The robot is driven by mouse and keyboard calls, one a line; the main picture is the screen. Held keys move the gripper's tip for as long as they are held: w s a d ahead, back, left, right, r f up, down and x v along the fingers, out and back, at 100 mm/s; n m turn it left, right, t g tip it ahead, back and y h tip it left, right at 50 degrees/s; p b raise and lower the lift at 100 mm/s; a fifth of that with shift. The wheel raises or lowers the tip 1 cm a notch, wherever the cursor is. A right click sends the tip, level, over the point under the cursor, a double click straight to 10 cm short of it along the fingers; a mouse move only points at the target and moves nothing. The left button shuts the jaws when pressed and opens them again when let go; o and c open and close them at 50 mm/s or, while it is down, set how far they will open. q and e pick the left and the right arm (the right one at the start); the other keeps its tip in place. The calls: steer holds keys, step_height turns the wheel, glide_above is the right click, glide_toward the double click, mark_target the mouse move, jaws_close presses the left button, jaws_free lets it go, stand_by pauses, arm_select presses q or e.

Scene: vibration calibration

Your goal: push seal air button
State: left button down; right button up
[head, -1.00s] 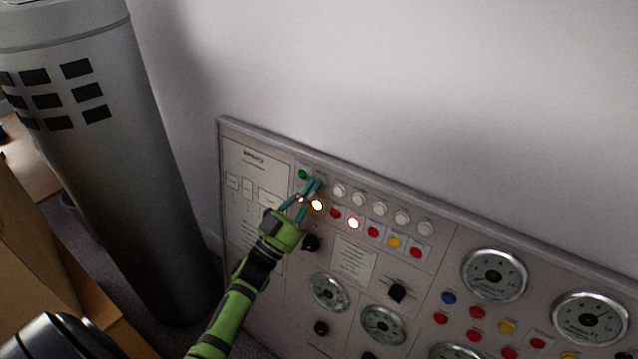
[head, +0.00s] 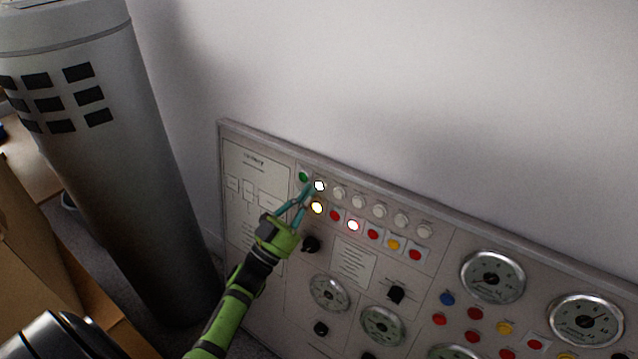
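The control panel (head: 262,130) leans along the wall with a top row of buttons. A green button (head: 303,176) is at the left end, then a brightly lit white button (head: 319,186), then several unlit white buttons (head: 358,201). The labels are too small to read, so I cannot tell which is the seal air button. My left gripper (head: 305,201) is at the row's left end, its teal fingers apart and empty. Its upper fingertip is just below and left of the lit white button; I cannot tell whether it touches. My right gripper is not in view.
Black knobs (head: 311,244) and gauges (head: 492,276) lie lower. A grey cylinder (head: 110,170) stands left. The wall above is clear.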

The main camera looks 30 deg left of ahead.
arm_select(q)
steer(key=s+p, duration=0.1)
steer(key=s, duration=0.1)
steer(key=s+r+p, duration=0.1)
steer(key=s+p, duration=0.1)
steer(key=shift+s+a, duration=0.2)
steer(key=shift+s, duration=0.2)
stand_by(0.7)
